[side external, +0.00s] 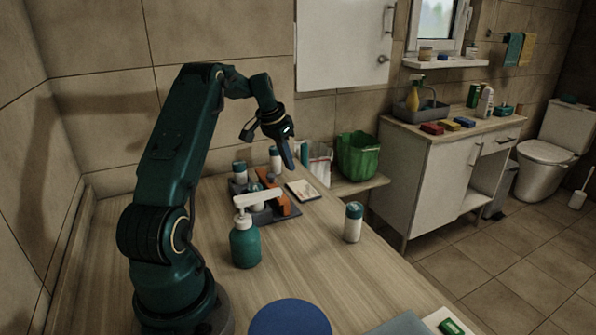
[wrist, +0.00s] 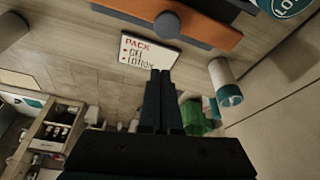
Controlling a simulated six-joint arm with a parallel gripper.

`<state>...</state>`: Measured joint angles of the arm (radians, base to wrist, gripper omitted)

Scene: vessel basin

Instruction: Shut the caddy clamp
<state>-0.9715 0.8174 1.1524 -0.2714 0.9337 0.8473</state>
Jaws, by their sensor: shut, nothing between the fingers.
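The grey caddy (side external: 286,217) stands on the wooden counter, partly hidden behind a teal pump bottle. Its orange clamp bar (side external: 291,205) runs along the side near the card. In the wrist view the orange bar (wrist: 205,30) crosses the top, with a round grey knob (wrist: 167,25) on it. I cannot tell whether the clamp is open or shut. My gripper (side external: 293,166) is shut and empty, pointing down above the counter behind the caddy. Its closed fingers (wrist: 160,75) show in the wrist view below the card, apart from the orange bar.
The teal pump bottle (side external: 245,245) stands in front of the caddy. A white bottle with a teal cap (side external: 353,223) stands to the right. A "PACK" card (side external: 303,190) lies beside the caddy. A blue round object (side external: 290,318) is at the front. Counter between is clear.

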